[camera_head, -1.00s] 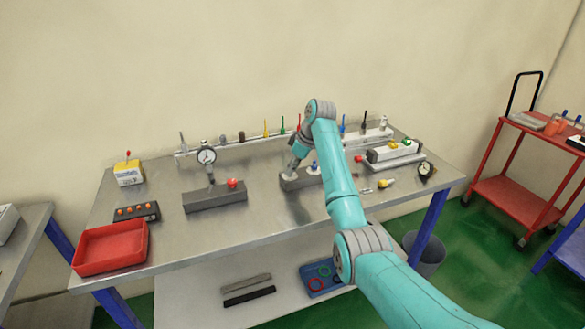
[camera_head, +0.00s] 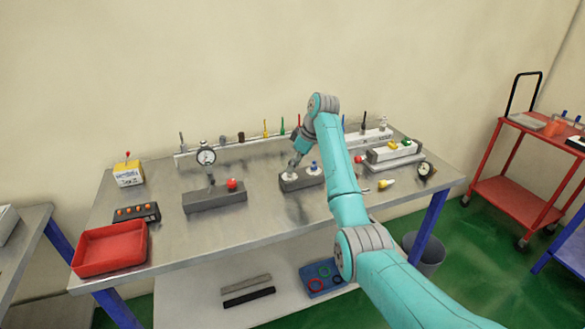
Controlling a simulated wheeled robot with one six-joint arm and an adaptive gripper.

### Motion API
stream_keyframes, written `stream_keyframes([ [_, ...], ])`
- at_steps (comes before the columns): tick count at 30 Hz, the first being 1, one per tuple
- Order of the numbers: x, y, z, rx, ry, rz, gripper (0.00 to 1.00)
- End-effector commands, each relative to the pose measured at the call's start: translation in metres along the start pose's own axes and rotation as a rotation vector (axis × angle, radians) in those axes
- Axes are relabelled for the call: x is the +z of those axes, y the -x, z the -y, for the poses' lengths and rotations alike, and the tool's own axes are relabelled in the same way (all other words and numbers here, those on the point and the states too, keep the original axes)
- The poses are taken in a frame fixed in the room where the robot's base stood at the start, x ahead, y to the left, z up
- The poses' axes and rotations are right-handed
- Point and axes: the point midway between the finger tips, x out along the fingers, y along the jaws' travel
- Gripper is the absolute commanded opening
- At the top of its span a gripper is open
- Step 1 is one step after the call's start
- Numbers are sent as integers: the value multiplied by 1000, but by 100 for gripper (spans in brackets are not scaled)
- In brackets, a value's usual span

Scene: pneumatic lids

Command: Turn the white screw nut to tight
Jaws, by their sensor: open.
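A dark grey block (camera_head: 301,182) stands on the metal bench, right of its middle. A small white nut (camera_head: 290,176) sits on the block's left part, and a white-based piece with a blue top (camera_head: 314,168) stands to its right. My gripper (camera_head: 293,165) points down just above the white nut, open. The fingertips are small and partly blurred, so I cannot tell whether they touch the nut. The nut's thread and how tight it is cannot be made out.
A red tray (camera_head: 110,248) lies at the front left. A rail with coloured pieces (camera_head: 245,144) runs along the back. Bare bench lies in front of the blocks.

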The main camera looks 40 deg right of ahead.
Motion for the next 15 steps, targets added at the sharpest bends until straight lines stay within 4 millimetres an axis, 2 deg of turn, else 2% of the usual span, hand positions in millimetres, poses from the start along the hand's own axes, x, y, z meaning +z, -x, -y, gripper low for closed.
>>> stream_keyframes([
  [6, 0, 35, -1, 2, 0, -2, 51],
  [10, 0, 48, -1, 1, 1, -1, 51],
  [15, 0, 53, 0, 0, 1, 0, 51],
])
